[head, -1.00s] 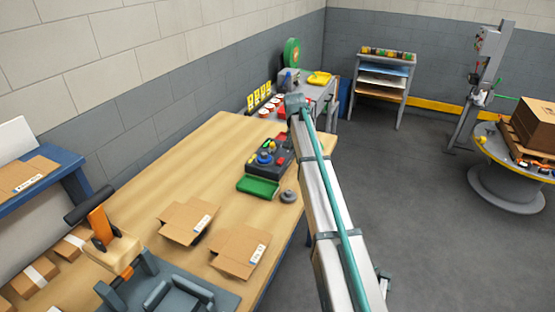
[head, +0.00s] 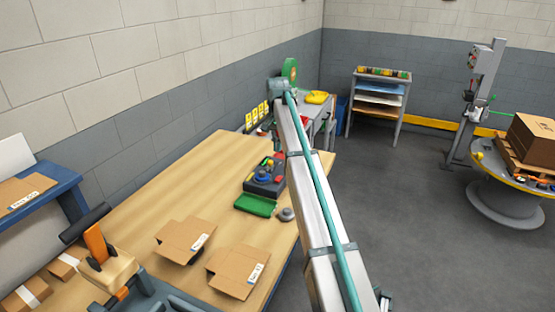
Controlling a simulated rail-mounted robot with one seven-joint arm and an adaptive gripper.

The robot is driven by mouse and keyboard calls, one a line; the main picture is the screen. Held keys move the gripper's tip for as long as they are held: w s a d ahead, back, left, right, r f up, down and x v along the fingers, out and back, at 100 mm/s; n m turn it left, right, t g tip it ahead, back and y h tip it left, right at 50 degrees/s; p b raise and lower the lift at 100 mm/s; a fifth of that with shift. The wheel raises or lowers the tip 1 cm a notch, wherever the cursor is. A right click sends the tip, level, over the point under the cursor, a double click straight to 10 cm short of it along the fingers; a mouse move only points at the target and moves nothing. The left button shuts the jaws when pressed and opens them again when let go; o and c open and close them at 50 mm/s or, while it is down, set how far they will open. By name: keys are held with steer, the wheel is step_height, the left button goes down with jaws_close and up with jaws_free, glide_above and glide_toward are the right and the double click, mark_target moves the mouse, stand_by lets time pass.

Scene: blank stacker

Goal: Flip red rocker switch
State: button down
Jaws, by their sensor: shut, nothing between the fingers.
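A dark control box (head: 262,188) with red, blue and yellow controls stands on the wooden table, left of my arm. Small red parts (head: 278,157) show at its back edge. They are too small to tell whether one is the rocker switch. More red (head: 305,121) shows on the grey bench (head: 322,118) beyond the table, partly hidden by my arm. My arm runs up from the bottom of the head view to a grey joint in front of that bench. My gripper does not show; the far end of the arm is hidden behind that joint.
Flat cardboard boxes (head: 182,240) and a green tray (head: 256,205) lie on the wooden table (head: 190,190). A yellow item (head: 317,97) sits on the grey bench. A shelf rack (head: 380,95) and a round turntable (head: 505,200) stand right. The floor between is clear.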

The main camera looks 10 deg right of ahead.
mark_target(279, 178)
step_height(279, 178, down, 13)
steer(key=p, duration=0.4)
steer(key=shift+f, duration=0.2)
steer(key=shift+s+a+f+t+h+b, duration=0.1)
steer(key=shift+s+f+t+h+b, duration=0.25)
steer(key=shift+f+b, duration=0.4)
steer(key=shift+w+r, duration=0.1)
steer(key=shift+r, duration=0.3)
steer(key=shift+w, duration=0.1)
steer(key=shift+w+d+r, duration=0.15)
steer(key=shift+w+d, duration=0.35)
steer(key=shift+w, duration=0.15)
